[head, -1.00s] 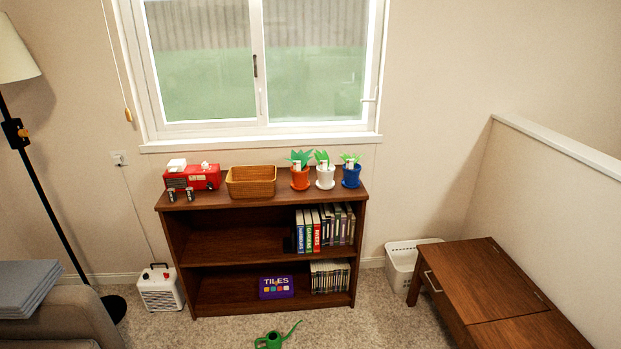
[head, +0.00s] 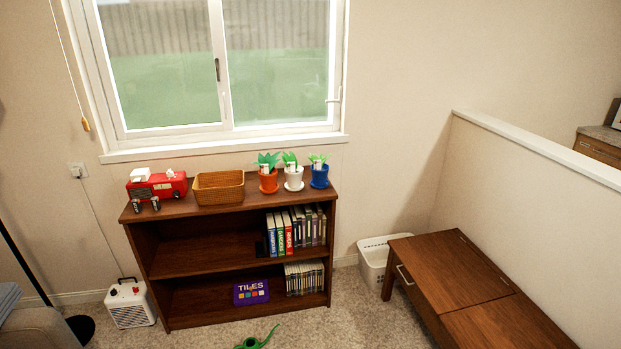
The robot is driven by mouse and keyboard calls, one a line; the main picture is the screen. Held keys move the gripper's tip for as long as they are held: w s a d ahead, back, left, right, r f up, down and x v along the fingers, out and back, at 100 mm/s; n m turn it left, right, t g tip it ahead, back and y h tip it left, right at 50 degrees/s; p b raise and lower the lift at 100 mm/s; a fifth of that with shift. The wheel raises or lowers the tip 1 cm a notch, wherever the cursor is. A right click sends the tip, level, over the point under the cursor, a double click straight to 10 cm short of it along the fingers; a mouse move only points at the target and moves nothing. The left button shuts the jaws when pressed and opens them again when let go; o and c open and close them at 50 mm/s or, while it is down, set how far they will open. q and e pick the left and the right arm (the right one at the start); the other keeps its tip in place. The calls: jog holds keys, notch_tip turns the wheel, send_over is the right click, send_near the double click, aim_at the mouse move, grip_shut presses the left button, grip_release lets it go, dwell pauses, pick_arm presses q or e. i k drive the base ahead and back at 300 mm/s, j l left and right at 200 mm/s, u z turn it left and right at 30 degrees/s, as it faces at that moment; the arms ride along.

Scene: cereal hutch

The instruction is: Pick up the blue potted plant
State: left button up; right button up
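The blue potted plant (head: 319,175) stands upright on the right end of the wooden bookshelf's top (head: 240,213). It has green leaves, a small white tag and a blue saucer. A white potted plant (head: 293,178) stands close to its left, and an orange potted plant (head: 268,180) stands left of that. Neither of my grippers shows in the head view.
A green watering can (head: 258,340) is on the carpet in front. A wooden table (head: 455,270) and white bin (head: 373,258) stand to the right. A sofa edge (head: 40,330) is at lower left.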

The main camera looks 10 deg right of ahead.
aim_at(320, 169)
jog(key=i+l+z, duration=0.1)
jog(key=i, duration=0.25)
jog(key=i+l+z, duration=0.1)
jog(key=i+l, duration=0.35)
jog(key=i, duration=0.35)
jog(key=l+z, duration=0.05)
